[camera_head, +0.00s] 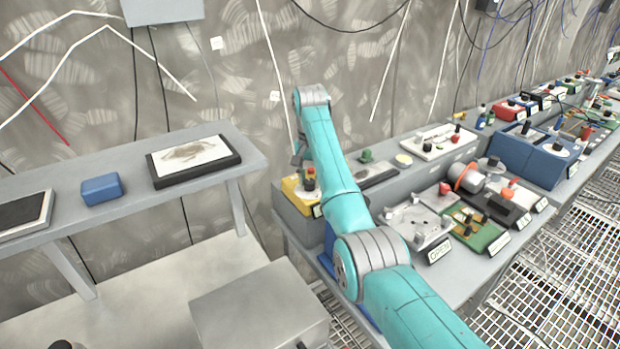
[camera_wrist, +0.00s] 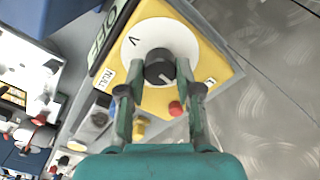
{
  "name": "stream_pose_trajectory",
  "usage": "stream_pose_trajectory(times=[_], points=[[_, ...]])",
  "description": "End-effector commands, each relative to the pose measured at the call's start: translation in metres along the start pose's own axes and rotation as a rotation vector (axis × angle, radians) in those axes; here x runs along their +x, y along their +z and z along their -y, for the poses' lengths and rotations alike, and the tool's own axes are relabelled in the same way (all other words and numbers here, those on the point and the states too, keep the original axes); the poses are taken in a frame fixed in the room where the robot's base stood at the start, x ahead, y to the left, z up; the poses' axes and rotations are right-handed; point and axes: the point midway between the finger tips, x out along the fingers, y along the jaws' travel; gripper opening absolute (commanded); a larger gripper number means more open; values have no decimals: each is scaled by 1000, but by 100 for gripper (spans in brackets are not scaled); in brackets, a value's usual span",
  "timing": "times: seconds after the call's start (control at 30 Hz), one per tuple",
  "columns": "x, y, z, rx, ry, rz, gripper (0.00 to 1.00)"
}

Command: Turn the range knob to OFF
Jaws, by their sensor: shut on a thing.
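A yellow instrument box (camera_wrist: 212,62) fills the upper middle of the wrist view. It carries a white round dial plate (camera_wrist: 135,48) with a "V" on it and a black knob (camera_wrist: 158,65) at its lower part. A small light mark shows on the knob's lower edge. My gripper (camera_wrist: 160,88) reaches up from below, one finger on each side of the knob, and is shut on it. Where the fingertips touch is hard to see. In the head view the box (camera_head: 291,188) stands at the bench's near left corner, with my gripper (camera_head: 299,160) over it.
A red button (camera_wrist: 176,108) and a yellow part (camera_wrist: 140,128) lie close to the fingers. Small white labels, one (camera_wrist: 106,79) left of the knob, sit on the box. Other instruments crowd the bench to the right, including a green board (camera_head: 478,232) and a blue box (camera_head: 530,155).

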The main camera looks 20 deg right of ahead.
Motion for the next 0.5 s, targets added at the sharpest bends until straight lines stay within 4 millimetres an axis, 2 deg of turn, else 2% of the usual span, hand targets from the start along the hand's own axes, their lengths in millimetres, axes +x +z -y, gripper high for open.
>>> stream_pose_trajectory(times=[0.5], points=[[1, 1, 0, -96, 1, 2, 0]])
